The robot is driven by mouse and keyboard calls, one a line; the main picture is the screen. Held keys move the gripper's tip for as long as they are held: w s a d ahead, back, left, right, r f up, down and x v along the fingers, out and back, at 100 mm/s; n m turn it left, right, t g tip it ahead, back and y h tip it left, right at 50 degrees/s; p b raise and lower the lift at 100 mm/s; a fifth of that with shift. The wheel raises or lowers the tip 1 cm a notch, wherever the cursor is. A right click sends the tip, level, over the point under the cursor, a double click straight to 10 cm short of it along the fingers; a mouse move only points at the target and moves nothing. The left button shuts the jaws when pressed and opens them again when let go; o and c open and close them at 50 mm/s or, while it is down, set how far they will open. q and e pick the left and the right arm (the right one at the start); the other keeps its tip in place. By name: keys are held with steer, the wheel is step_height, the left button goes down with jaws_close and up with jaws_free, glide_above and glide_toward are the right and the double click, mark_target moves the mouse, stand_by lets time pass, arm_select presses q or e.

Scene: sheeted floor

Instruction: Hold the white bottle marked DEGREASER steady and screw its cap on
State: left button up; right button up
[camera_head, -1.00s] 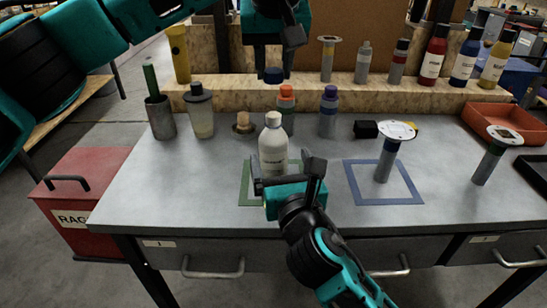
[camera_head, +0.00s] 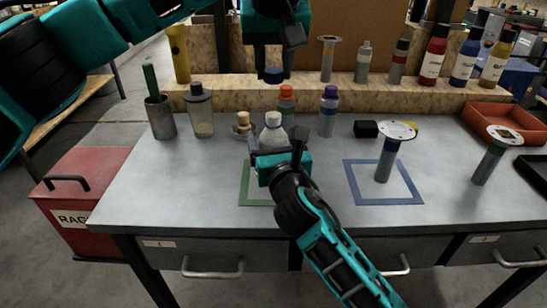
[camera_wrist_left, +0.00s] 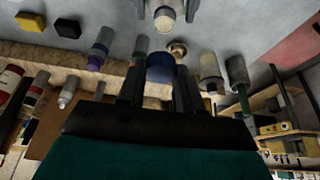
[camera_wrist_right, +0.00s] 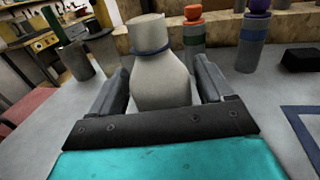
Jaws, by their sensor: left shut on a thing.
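The white bottle (camera_head: 273,134) stands upright at the back of the green square outline (camera_head: 245,185), its upper part showing and its label hidden behind my right gripper. In the right wrist view the bottle (camera_wrist_right: 160,80) has no cap and a dark blue ring around its neck. My right gripper (camera_wrist_right: 162,85) is open, with one finger on each side of the bottle and gaps visible. My left gripper (camera_head: 273,68) is shut on a dark blue cap (camera_head: 273,76), held above and behind the bottle. The cap also shows between the fingers in the left wrist view (camera_wrist_left: 161,68).
Orange-capped (camera_head: 286,103) and purple-capped (camera_head: 328,110) bottles stand close behind. A small tan-topped item (camera_head: 242,125) and a dark-capped bottle (camera_head: 200,110) stand to the left. A round-topped post (camera_head: 388,155) stands in the blue square at the right. The table's front left is clear.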

steer(key=c, duration=1.3)
arm_select(q)
glide_above(274, 114)
steer(key=shift+s+f, duration=0.25)
steer(key=shift+f, duration=1)
steer(key=shift+s+f, duration=0.2)
steer(key=shift+f, duration=1.05)
arm_select(e)
steer(key=shift+o, duration=0.2)
arm_select(q)
steer(key=shift+f, duration=0.1)
steer(key=shift+f, duration=0.8)
steer(key=shift+f, duration=0.55)
arm_select(e)
jaws_close()
arm_select(q)
steer(key=m, duration=0.1)
steer(key=m+h, duration=0.1)
steer(key=m, duration=0.2)
steer(key=shift+a+m+h, duration=0.3)
steer(key=shift+h, duration=0.1)
steer(key=m+h, duration=0.1)
steer(key=m, duration=0.1)
steer(key=m+g, duration=0.1)
steer(key=m, duration=0.2)
steer(key=shift+w+h, duration=0.1)
steer(key=shift+h, duration=0.3)
